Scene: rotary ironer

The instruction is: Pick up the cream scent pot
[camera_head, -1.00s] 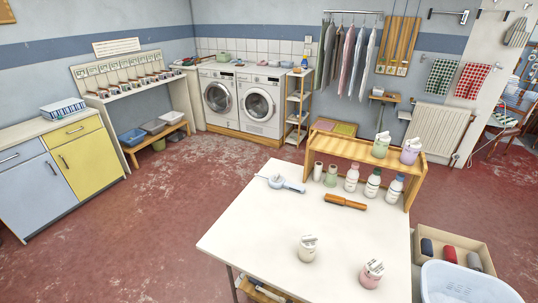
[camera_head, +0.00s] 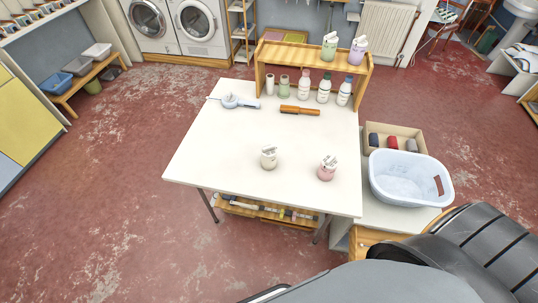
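The cream scent pot (camera_head: 268,158) stands upright near the front middle of the white table (camera_head: 215,150), with pale sticks or a tag at its top. A pink pot (camera_head: 327,169) of similar shape stands to its right, apart from it. A green pot (camera_head: 329,47) and a lilac pot (camera_head: 358,50) stand on top of the wooden shelf at the table's back. Neither of my grippers shows in the view.
A brush with an orange-brown handle (camera_head: 300,110) and a pale blue tool (camera_head: 238,101) lie behind the pots. Several bottles stand under the wooden shelf (camera_head: 266,70). A white basket (camera_head: 410,178) and a box of rolls (camera_head: 393,138) are right of the table. The red floor at left is clear.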

